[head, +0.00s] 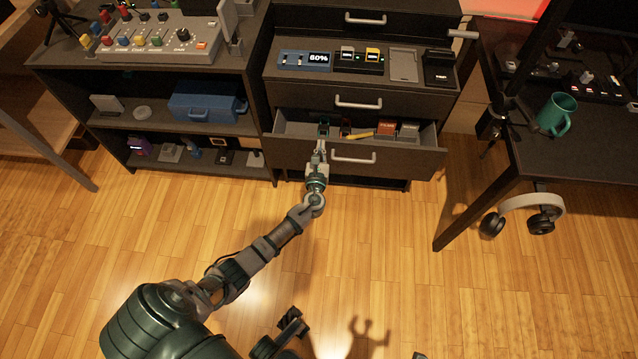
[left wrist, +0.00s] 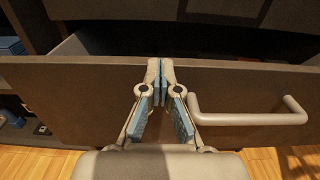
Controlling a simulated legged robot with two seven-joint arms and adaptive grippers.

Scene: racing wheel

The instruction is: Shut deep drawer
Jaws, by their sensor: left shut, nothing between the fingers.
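The deep drawer (head: 418,160) is the lowest one with a handle in the dark cabinet, and it stands pulled out with its inside showing. Its silver handle (head: 353,158) is on the front panel. In the left wrist view the drawer front (left wrist: 240,85) spans the picture, with the handle (left wrist: 250,118) to the right of the fingers. My left gripper (head: 320,148) is shut and empty at the drawer front, left of the handle. Its fingertips (left wrist: 160,66) meet near the top edge of the panel; I cannot tell whether they touch it.
Small boxes (head: 409,130) and a yellow item (head: 360,135) lie in the drawer. A shelf unit (head: 100,118) stands at left. At right are a desk (head: 580,165), a green mug (head: 557,113) and headphones (head: 535,205). The wooden floor in front is clear.

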